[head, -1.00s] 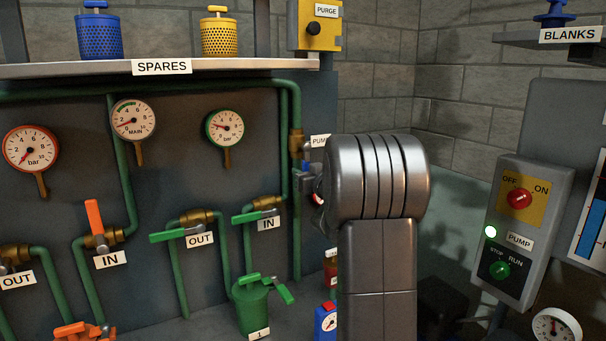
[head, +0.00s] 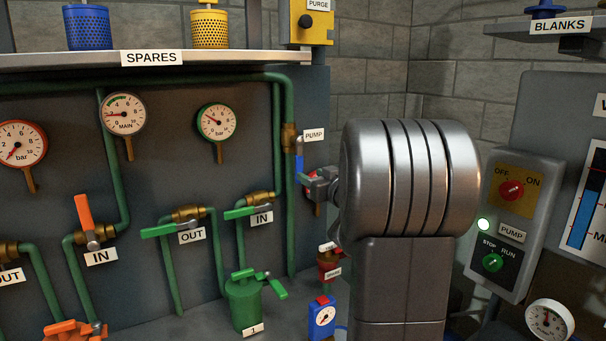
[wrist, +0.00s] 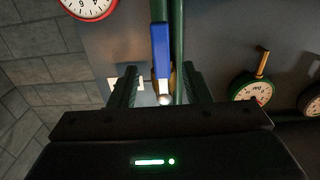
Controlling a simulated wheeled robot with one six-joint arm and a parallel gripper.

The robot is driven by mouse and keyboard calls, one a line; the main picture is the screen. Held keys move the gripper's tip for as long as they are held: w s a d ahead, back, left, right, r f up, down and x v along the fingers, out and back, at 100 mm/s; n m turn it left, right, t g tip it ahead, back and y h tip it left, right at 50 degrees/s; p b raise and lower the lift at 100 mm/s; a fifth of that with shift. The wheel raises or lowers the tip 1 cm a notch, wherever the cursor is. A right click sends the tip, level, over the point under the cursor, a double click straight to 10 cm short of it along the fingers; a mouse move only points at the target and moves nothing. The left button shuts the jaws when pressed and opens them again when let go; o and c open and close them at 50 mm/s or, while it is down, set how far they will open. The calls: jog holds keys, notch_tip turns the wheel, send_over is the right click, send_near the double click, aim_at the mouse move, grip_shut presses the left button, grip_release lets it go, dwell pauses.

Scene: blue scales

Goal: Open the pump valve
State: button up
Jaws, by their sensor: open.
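The pump valve has a brass body (head: 289,138) on a green vertical pipe, beside the PUMP label (head: 314,135). Its blue lever (head: 299,172) points down, about in line with the pipe. In the wrist view, which is turned upside down, the blue lever (wrist: 161,48) shows ahead, between the fingers in the picture. My gripper (wrist: 160,72) is open with a finger on either side of the lever's line. In the head view my gripper (head: 311,183) is close to the lever's right; contact cannot be told. My arm hides part of the wall behind it.
A red-rimmed gauge (wrist: 88,4) is near the lever. A green-handled IN valve (head: 259,200) sits to the left. The shelf (head: 40,64) runs above. A green canister (head: 245,302) and a blue gauge box (head: 321,318) stand below. A pump switch box (head: 514,225) is at right.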

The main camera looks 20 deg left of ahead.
aim_at(298, 170)
jog(key=v, duration=0.4)
jog(key=shift+s+d, duration=0.15)
jog(key=shift+d, duration=0.05)
jog(key=shift+a, duration=0.1)
jog(key=p+x, duration=0.1)
jog(key=x, duration=1.2)
jog(key=shift+w+a, duration=0.25)
jog(key=shift+a, duration=0.05)
jog(key=shift+s+d, duration=0.1)
jog(key=shift+w+a, duration=0.2)
jog(key=shift+a, duration=0.05)
jog(key=shift+s+a+m+p, duration=0.15)
jog(key=shift+s+m+p, duration=0.15)
jog(key=shift+s+m, duration=0.35)
jog(key=shift+w, duration=0.15)
dwell(0.6)
dwell(0.4)
